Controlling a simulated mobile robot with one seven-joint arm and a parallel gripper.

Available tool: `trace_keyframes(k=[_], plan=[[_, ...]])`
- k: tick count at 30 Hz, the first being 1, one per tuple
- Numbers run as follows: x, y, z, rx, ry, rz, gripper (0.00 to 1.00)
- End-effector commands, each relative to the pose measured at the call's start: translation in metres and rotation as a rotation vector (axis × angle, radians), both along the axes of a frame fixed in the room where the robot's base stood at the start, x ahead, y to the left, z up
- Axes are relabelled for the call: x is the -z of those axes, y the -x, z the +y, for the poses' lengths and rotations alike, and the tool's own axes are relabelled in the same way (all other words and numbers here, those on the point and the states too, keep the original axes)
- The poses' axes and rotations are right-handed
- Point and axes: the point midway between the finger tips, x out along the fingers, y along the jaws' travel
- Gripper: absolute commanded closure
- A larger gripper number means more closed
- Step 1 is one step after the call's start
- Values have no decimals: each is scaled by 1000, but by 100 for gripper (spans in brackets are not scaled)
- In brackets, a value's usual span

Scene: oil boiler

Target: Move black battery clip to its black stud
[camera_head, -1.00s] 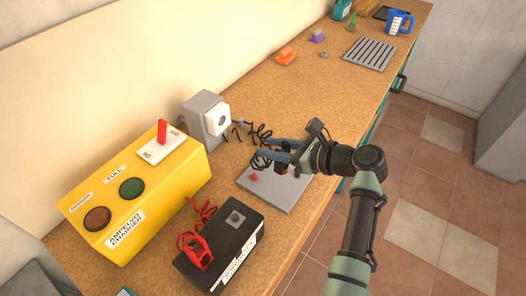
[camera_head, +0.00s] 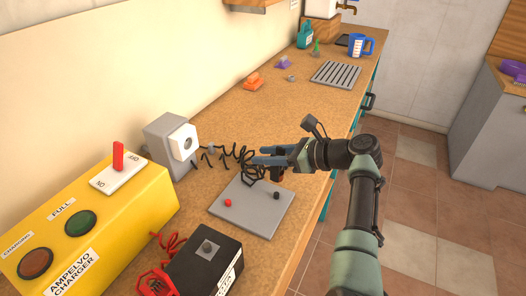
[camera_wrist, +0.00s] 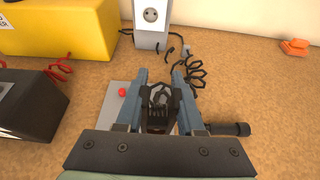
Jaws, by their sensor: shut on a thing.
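My gripper (camera_head: 258,156) is shut on the black battery clip, which shows between its fingers in the wrist view (camera_wrist: 158,98). The grey plate (camera_head: 240,218) lies on the bench below and left of my gripper. It carries a red stud (camera_head: 227,203) and a black stud (camera_head: 276,195). The clip is apart from the black stud and appears above and behind it. The fingers partly hide the clip in the head view.
A yellow charger (camera_head: 95,235) with a red lever and a black battery (camera_head: 205,268) with a red clip (camera_head: 155,284) stand at left. The battery also has a grey terminal (camera_head: 207,246). A grey socket box (camera_head: 172,143) stands behind.

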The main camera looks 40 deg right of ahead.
Motion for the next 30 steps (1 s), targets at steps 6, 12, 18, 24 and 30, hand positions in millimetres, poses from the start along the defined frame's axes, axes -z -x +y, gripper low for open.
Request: trace_keyframes(k=[6,12,18,24,30], plan=[[0,0,-3,1,1,-1,100],[-1,0,-3,1,1,-1,100],[4,0,-2,1,0,-1,100],[19,0,-2,1,-1,-2,100],[39,-1,-2,1,0,-2,100]])
